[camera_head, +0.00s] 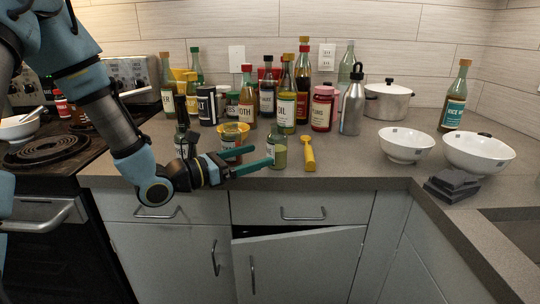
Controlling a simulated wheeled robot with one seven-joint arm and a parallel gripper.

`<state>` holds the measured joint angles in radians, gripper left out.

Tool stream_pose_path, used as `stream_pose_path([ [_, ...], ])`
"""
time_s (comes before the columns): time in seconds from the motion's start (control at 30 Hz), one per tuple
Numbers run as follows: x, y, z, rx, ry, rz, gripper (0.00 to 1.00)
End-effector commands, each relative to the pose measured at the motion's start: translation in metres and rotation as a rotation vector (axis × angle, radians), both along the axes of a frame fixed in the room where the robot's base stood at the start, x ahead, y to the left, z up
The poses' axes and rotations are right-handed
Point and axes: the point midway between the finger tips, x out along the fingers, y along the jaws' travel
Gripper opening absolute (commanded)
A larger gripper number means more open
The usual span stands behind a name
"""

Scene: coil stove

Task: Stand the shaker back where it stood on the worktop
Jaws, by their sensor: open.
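My gripper (262,155) is open, low over the front of the worktop (345,166), with its teal fingers pointing right. A small jar with a pale label and yellow-green contents (280,156), possibly the shaker, stands upright by the fingertips. I cannot tell whether the fingers touch it. Which of these is the shaker is not clear.
Several bottles and tins, including an oil bottle (287,100), crowd behind. A metal flask (352,104), a pot (387,103) and white bowls (406,147) stand right. The cupboard door (300,268) hangs ajar. The stove coil (45,149) is left.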

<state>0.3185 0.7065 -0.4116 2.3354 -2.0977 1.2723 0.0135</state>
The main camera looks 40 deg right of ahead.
Motion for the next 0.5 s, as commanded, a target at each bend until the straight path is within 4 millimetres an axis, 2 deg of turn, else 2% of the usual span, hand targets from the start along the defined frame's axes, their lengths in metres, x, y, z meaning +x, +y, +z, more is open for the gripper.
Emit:
stream_pose_path([
  [0.03,0.002,0.011,-0.002,0.001,-0.001,0.003,0.93],
  [0.2,0.004,0.036,-0.001,0.0,-0.001,0.001,0.93],
  [0.33,0.004,0.047,-0.001,0.001,0.001,0.0,0.93],
  [0.5,0.004,0.05,0.0,0.0,0.001,-0.001,0.93],
])
